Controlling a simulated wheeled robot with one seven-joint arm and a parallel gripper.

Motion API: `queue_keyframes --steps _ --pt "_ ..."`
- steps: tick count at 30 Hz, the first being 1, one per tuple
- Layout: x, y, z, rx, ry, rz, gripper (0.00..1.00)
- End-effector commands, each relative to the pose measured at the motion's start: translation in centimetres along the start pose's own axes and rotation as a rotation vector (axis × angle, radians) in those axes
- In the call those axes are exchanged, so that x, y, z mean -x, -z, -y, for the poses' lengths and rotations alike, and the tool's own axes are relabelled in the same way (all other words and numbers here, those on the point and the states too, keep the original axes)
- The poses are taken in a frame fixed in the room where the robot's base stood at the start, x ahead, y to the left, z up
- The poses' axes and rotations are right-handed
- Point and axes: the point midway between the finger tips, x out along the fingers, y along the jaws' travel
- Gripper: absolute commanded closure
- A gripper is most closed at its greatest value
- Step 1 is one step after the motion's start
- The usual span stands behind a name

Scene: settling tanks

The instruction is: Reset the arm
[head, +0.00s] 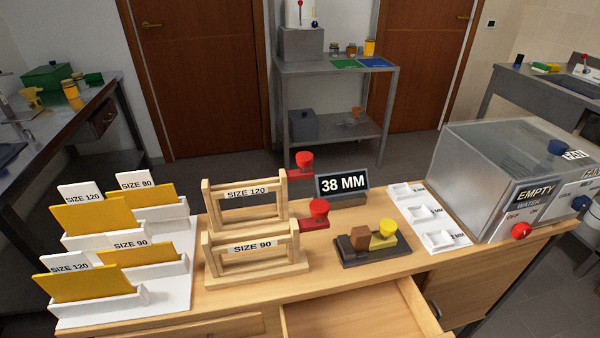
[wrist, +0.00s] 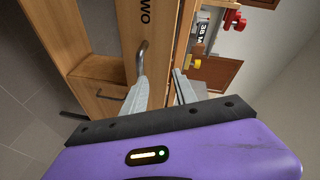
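My gripper (wrist: 162,80) shows in the wrist view, with a purple body and two grey fingers. The fingers stand apart with nothing between them, so it is open and empty. A metal drawer handle (wrist: 143,50) on a wooden front marked "TWO" (wrist: 146,18) lies just beyond the left fingertip. I cannot tell whether they touch. My gripper and arm are not visible in the head view. There, a drawer (head: 350,318) in the workbench stands pulled open, and its visible inside is bare.
The workbench (head: 345,268) carries card holders (head: 180,285), wooden frames (head: 255,262), a "38 MM" sign (head: 342,184), a dark tray (head: 352,259) with blocks, white trays (head: 445,240) and a clear-sided tank (head: 480,160). A metal shelf (head: 335,65) stands behind, with floor between.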

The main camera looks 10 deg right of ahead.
Motion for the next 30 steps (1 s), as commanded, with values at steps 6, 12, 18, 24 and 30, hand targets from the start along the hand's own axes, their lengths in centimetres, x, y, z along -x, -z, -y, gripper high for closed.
queue_keyframes --steps 6,12,18,24,30 --pt "3.2 4.1 5.1 0.701 0.112 0.147 0.66" --pt "6.3 8.2 7.0 1.208 0.153 0.258 0.66" --pt "7.7 9.6 7.0 1.292 0.156 0.301 0.66" --pt "7.8 9.5 6.9 1.288 0.159 0.307 0.66" --pt "7.8 9.5 6.9 1.286 0.158 0.306 0.66"
